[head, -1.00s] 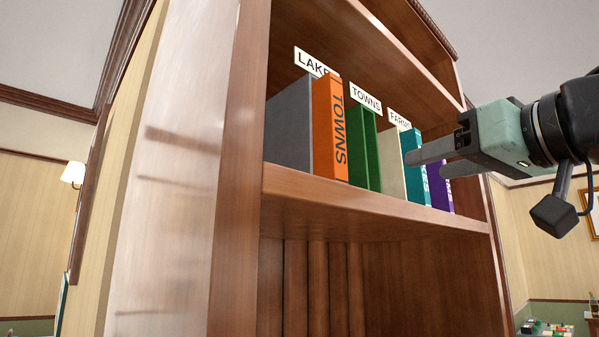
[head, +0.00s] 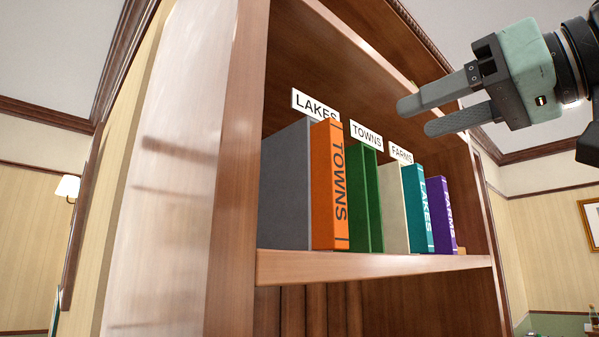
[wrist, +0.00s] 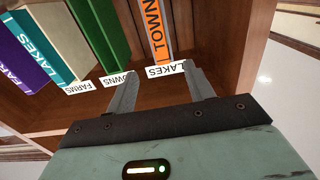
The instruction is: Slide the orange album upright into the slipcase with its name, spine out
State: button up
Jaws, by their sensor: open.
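The orange album (head: 328,185), its spine marked TOWNS facing out, stands upright on the shelf against the grey slipcase (head: 285,190) under the LAKES label; whether it is inside that slipcase I cannot tell for sure. The green slipcase (head: 362,200) under the TOWNS label (head: 366,135) stands just right of it, with a dark gap between its walls. My gripper (head: 421,117) is open and empty, up at label height in front of the shelf. In the wrist view, the orange album (wrist: 157,32) shows beyond the gap between my fingers, apart from them.
A cream slipcase (head: 391,205) stands under the FARMS label (head: 401,153). A teal LAKES album (head: 417,210) and a purple FARMS album (head: 443,215) stand at the right. The shelf's front edge (head: 370,264) and left upright (head: 238,170) bound the row.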

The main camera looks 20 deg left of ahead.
aim_at(338, 150)
jog(key=p+x, duration=0.6)
jog(key=x, duration=0.3)
jog(key=shift+w+a+f, duration=0.1)
jog(key=shift+a+f, duration=0.05)
jog(key=shift+p+x, duration=0.5)
jog(key=shift+x, duration=2.25)
jog(key=shift+r, duration=0.25)
grip_shut()
